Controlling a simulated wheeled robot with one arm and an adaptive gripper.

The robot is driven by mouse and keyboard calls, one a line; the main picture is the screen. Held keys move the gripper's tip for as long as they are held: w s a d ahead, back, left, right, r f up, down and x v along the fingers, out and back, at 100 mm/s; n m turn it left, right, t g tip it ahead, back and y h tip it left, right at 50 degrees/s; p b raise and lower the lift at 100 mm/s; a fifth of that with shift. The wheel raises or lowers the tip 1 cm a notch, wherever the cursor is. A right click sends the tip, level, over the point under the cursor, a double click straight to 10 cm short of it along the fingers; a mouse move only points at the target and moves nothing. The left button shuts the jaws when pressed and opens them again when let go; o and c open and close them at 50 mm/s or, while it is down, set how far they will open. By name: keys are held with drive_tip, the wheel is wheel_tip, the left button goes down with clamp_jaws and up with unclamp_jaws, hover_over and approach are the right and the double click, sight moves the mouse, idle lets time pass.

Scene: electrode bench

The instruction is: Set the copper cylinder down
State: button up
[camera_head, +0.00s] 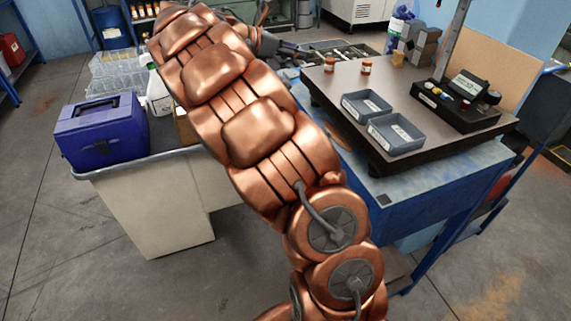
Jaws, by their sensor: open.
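I cannot make out the copper cylinder for certain; my copper-coloured arm covers much of the middle of the view. My gripper (296,48) shows small and dark past the far end of the arm, at the back edge of the bench. It is open, and I see nothing held in it. Two small orange-and-white jars (330,64) (366,66) stand upright on the dark bench top (345,84), to the right of my gripper and apart from it.
Two grey labelled bins (396,137) sit at the front of the bench top. A black instrument (455,105) with a post stands right of them. A blue toolbox (100,132) and clear containers (118,75) occupy the left table.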

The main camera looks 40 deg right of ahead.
drive_tip(key=shift+s, duration=0.1)
drive_tip(key=s+a+f+m+y, duration=0.4)
drive_tip(key=s+a+f+m, duration=0.1)
drive_tip(key=s+a, duration=0.6)
drive_tip(key=s+a+f+m+y, duration=0.5)
drive_tip(key=s+a+f, duration=0.1)
drive_tip(key=s+a, duration=0.5)
drive_tip(key=s+a+f+m+y, duration=0.4)
drive_tip(key=s+a+f+m, duration=0.2)
drive_tip(key=s+a, duration=0.5)
drive_tip(key=shift+s+f, duration=0.25)
drive_tip(key=shift+s, duration=1)
